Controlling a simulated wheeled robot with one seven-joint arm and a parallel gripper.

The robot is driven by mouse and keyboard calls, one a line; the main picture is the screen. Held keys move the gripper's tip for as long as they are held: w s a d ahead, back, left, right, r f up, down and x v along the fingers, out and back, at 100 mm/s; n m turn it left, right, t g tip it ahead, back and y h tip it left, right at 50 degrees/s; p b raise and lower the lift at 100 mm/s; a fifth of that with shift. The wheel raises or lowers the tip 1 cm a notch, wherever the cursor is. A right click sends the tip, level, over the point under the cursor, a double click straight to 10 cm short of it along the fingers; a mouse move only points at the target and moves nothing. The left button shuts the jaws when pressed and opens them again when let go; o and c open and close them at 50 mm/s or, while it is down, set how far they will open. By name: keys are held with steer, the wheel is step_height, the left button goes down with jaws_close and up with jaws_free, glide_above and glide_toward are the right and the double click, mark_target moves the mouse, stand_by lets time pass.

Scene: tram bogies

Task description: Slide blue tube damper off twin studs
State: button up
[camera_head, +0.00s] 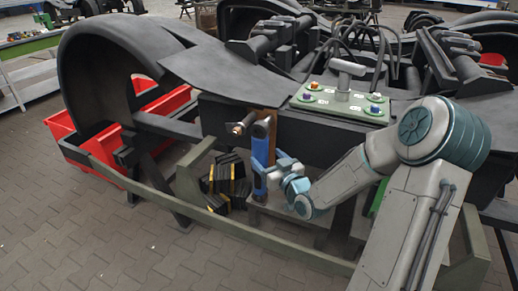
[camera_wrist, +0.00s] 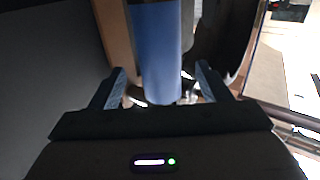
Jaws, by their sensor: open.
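The blue tube damper (camera_head: 260,154) hangs upright against a brown plate on the bogie's side in the head view. Its dark top eye is near a copper-coloured stud end (camera_head: 238,128). In the wrist view the blue damper (camera_wrist: 157,50) runs down the middle, between the two spread fingers of my gripper (camera_wrist: 162,82). The fingers are open, with a gap on each side of the tube. Shiny metal shows at the tube's lower end.
A green panel with coloured knobs (camera_head: 345,101) sits above, right of the damper. Black and yellow blocks (camera_head: 229,182) are stacked left of it. A green-grey frame rail (camera_head: 160,189) runs in front. A red bin (camera_head: 65,125) stands at left. Paved floor is clear at lower left.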

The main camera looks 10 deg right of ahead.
steer(key=x, duration=0.7)
steer(key=shift+p, duration=0.4)
jaws_close()
steer(key=shift+w+r, duration=0.1)
steer(key=shift+r, duration=0.05)
steer(key=shift+a, duration=0.1)
steer(key=shift+s+a+b, duration=0.45)
steer(key=shift+s+a, duration=0.15)
steer(key=shift+s, duration=0.2)
steer(key=shift+s+a+b, duration=0.45)
steer(key=shift+s+a, duration=0.1)
steer(key=shift+s, duration=0.3)
